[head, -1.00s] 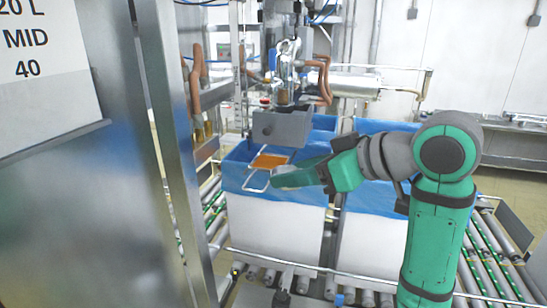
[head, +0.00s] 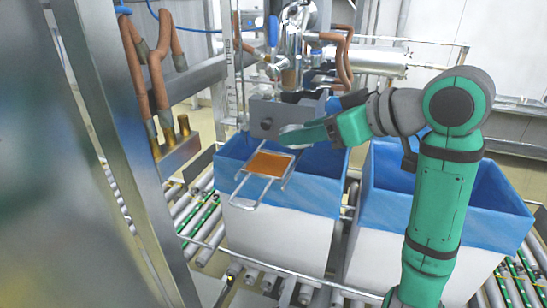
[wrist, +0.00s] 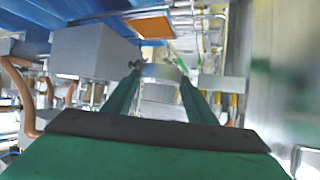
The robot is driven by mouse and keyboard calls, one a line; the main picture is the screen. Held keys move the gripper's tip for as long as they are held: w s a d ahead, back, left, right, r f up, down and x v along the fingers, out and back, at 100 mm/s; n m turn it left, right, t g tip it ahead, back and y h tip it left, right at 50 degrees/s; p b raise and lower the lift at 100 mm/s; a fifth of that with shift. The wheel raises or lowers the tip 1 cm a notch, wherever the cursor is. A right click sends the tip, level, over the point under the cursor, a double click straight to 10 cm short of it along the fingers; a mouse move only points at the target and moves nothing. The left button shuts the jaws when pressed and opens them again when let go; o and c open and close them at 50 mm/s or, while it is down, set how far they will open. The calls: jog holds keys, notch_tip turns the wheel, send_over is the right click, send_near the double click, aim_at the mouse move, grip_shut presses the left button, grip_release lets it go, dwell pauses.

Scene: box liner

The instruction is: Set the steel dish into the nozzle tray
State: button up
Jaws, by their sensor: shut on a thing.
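My gripper (head: 300,137) is shut on the steel dish (head: 290,128), a shallow round grey piece at its fingertips. In the wrist view the dish (wrist: 160,71) sits between the two green fingers, and part of it is hidden by them. The nozzle tray (head: 269,164), with an orange-brown floor and a pale metal frame, juts out over the front bin. In the head view the dish appears just above and right of the tray, apart from it; the height gap is hard to tell. The tray (wrist: 151,27) also shows at the top of the wrist view.
A grey block (head: 284,116) of the filling head is close behind the dish. Two white bins with blue liners (head: 330,185) stand on the roller conveyor (head: 205,225). Copper pipes (head: 160,70) and a steel post (head: 105,150) are at the left.

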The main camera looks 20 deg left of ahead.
send_over(274, 167)
jog(key=s+d, duration=0.3)
notch_tip(274, 167, down, 4)
jog(key=f, duration=0.1)
jog(key=w+a+f, duration=0.2)
jog(key=shift+w+a+f, duration=0.15)
jog(key=shift+f, duration=0.2)
jog(key=shift+w+a+f, duration=0.2)
jog(key=shift+f, duration=0.15)
jog(key=shift+w+a+f, duration=0.1)
jog(key=shift+f, duration=0.8)
jog(key=shift+w+a+f, duration=0.1)
jog(key=shift+f, duration=0.8)
jog(key=shift+f, duration=0.15)
jog(key=o, duration=0.8)
